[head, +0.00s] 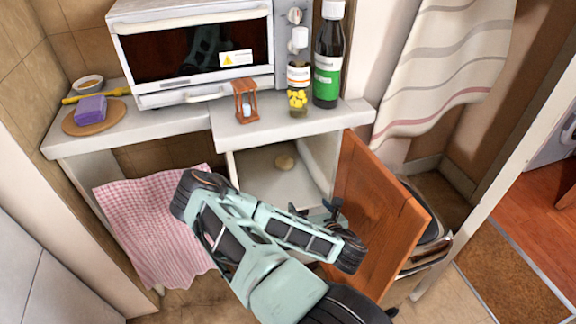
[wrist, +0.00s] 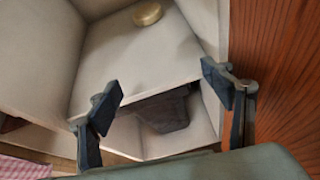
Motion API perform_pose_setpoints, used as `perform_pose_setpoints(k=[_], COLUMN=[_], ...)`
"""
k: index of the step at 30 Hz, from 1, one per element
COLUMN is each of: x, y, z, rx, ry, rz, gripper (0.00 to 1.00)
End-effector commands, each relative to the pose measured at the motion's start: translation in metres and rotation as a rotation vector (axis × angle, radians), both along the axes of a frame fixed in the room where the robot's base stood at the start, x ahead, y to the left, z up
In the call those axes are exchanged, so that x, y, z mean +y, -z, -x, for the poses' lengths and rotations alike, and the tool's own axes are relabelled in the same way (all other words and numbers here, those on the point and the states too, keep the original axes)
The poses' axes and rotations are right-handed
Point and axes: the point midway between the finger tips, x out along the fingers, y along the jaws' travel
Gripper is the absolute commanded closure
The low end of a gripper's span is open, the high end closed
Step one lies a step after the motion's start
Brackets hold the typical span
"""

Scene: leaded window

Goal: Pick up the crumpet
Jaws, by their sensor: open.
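The crumpet (head: 285,162) is a small round tan thing lying on the white shelf inside the open cabinet, under the counter. In the wrist view the crumpet (wrist: 148,13) lies toward the back of the shelf (wrist: 130,60), at the top of the picture. My gripper (wrist: 165,90) is open and empty, its two dark fingers spread in front of the cabinet opening, short of the crumpet. In the head view my gripper (head: 318,212) is partly hidden by my own arm, below and to the right of the crumpet.
The open wooden door (head: 375,200) stands close on the right of my gripper. A pink checked cloth (head: 150,220) hangs at left. A dark object (wrist: 163,110) sits below the shelf. A toaster oven (head: 150,95), an hourglass (head: 246,102) and bottles (head: 328,60) stand on the counter.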

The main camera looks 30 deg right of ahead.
Motion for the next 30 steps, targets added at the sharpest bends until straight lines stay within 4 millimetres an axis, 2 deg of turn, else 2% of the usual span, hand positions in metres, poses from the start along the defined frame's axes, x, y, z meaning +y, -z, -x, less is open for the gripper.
perform_pose_setpoints(k=[1,4,8,30], x=[-0.001,-0.001,-0.004,-0.045], y=[0.007,0.009,0.009,0.009], z=[0.002,0.002,-0.011,-0.163], rx=[0.007,0.014,0.012,0.013], ry=[-0.021,-0.048,-0.058,-0.055], rz=[0.032,0.075,0.089,0.087], gripper=[0.26,0.26,0.26,0.26])
